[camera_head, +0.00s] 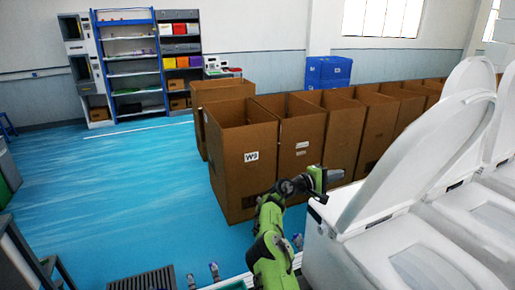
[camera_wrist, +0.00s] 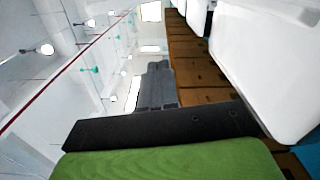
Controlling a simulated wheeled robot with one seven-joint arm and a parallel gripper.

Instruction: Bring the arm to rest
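My green and black arm (camera_head: 268,240) rises from the bottom middle of the head view. It bends to the right at its wrist. My gripper (camera_head: 325,180) is at its end, in front of the brown boxes and beside the nearest white toilet. In the wrist view my gripper (camera_wrist: 158,66) shows as dark grey fingers close together with no gap between them, and nothing is seen held in it.
White toilets (camera_head: 405,255) with raised lids stand close on the right. A row of open cardboard boxes (camera_head: 240,160) stands ahead. Blue crates (camera_head: 328,70) and a blue shelf rack (camera_head: 130,65) are farther back. The blue floor (camera_head: 110,180) at left is clear.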

